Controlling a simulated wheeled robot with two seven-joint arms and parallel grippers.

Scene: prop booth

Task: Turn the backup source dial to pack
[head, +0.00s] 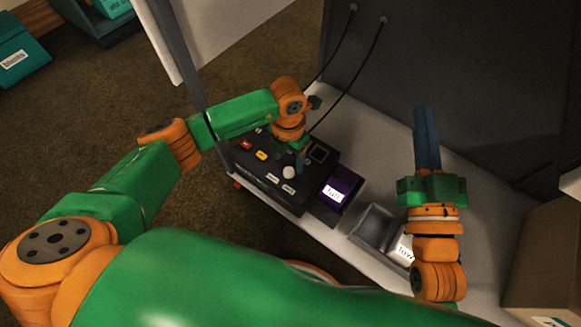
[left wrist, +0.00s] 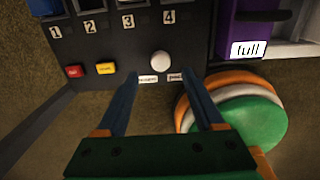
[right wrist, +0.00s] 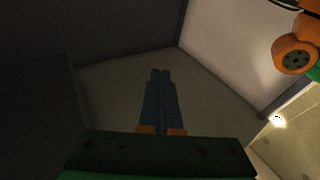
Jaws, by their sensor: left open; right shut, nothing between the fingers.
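The dial, a round white knob (head: 288,172), sits on the black control panel (head: 240,160); it also shows in the left wrist view (left wrist: 160,62). Two small white labels lie at its near edge, a left one (left wrist: 148,79) and a right one (left wrist: 175,77) that seems to read pack. I cannot tell where the knob points. My left gripper (left wrist: 160,82) is open over the panel, its fingers on either side of the labels, with the knob just beyond the tips. My right gripper (head: 427,112) is shut and empty, raised over the right part of the counter.
Red (left wrist: 74,71) and yellow (left wrist: 106,69) buttons and numbered slots lie near the dial. A purple box (head: 337,188) labelled full stands beside the panel, then a grey tray (head: 372,220). A cardboard box (head: 545,250) is at right. Black cables (head: 368,55) hang behind.

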